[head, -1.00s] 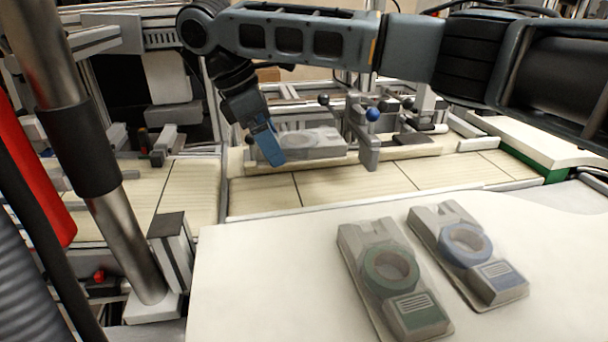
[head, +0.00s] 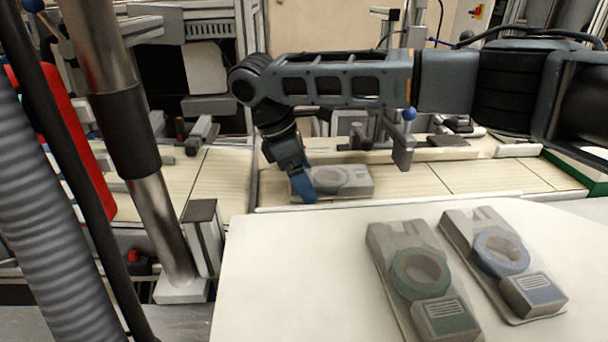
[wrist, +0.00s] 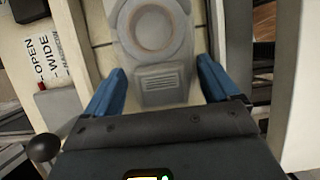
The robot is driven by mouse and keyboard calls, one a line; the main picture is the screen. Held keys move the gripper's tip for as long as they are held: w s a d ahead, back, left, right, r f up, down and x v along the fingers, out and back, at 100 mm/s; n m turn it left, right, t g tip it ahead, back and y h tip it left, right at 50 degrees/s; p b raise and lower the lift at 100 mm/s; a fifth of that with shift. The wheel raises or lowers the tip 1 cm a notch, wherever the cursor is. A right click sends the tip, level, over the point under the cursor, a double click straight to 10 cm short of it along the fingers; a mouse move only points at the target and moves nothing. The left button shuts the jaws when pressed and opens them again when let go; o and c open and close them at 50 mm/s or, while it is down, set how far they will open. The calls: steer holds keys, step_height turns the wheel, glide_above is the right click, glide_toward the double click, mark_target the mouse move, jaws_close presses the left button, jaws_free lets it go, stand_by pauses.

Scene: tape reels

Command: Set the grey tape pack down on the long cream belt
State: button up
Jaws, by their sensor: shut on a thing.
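The grey tape pack (head: 352,181), with a round ring and a ribbed block, lies level over the near part of the long cream belt (head: 420,182). I cannot tell whether its underside touches the belt. My gripper (head: 306,187) points down at the pack's left end, its blue fingers shut on it. In the wrist view the pack (wrist: 152,58) sits between the two blue fingers of my gripper (wrist: 158,84), its ribbed block nearest my palm.
A green-ringed pack (head: 418,270) and a blue-ringed pack (head: 500,252) lie on the white table (head: 290,280) in front. A cream rail with fixtures (head: 405,150) runs behind the belt. A metal post (head: 150,200) stands at left. The belt is clear to the right.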

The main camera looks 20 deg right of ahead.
steer(key=o, duration=0.9)
steer(key=v, duration=1.2)
